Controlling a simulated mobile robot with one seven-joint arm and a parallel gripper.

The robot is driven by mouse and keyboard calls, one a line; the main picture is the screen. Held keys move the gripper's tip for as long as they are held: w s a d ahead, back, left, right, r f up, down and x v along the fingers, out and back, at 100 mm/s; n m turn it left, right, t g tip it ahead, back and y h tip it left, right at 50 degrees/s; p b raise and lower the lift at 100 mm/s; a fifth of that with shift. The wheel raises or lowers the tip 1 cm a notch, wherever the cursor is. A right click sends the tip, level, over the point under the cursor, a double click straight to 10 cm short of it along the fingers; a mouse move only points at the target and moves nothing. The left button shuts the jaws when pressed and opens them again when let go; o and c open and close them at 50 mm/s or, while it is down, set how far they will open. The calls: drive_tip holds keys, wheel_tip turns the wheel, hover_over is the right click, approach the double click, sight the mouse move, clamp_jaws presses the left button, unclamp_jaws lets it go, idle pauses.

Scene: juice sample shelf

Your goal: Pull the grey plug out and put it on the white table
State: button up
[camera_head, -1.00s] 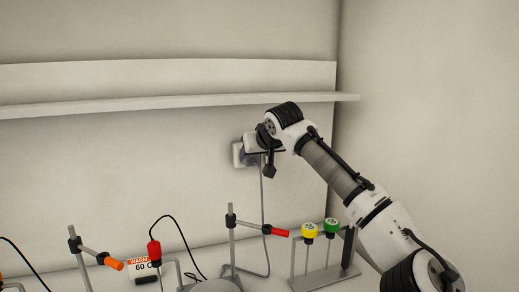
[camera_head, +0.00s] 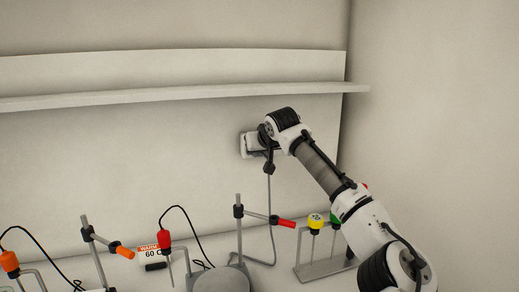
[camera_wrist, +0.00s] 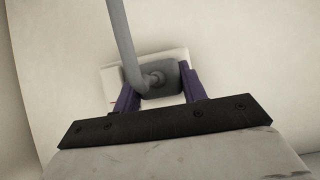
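The grey plug (camera_wrist: 160,80) and its thick grey cord (camera_wrist: 122,40) show in the wrist view, in front of the white wall socket (camera_wrist: 112,76). My gripper (camera_wrist: 160,92) has its two purple fingers on either side of the plug, apparently touching it. I cannot tell whether there is a gap between plug and socket. In the head view my gripper (camera_head: 256,144) is at the socket (camera_head: 243,146) and mostly hides the plug. The cord (camera_head: 271,215) hangs from there to the white table (camera_head: 215,262).
A shelf (camera_head: 180,95) runs along the wall above my gripper. Below stand clamp stands (camera_head: 239,225) with orange and red handles, a red-topped probe (camera_head: 165,238), a rack with a yellow knob (camera_head: 316,221), and a warning sign (camera_head: 149,250). A side wall (camera_head: 430,110) is at right.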

drive_tip(key=c, duration=0.6)
drive_tip(key=shift+s+f, duration=0.1)
drive_tip(key=shift+s+d, duration=0.15)
drive_tip(key=shift+s, duration=0.15)
drive_tip(key=shift+s+d+b, duration=0.1)
drive_tip(key=shift+s+b, duration=0.15)
drive_tip(key=shift+b, duration=0.15)
drive_tip(key=shift+s+d+b, duration=0.25)
drive_tip(key=shift+s+b, duration=0.15)
drive_tip(key=shift+s, duration=0.4)
drive_tip(key=shift+s+d+b, duration=0.2)
drive_tip(key=shift+s+b, duration=0.2)
drive_tip(key=shift+s, duration=0.35)
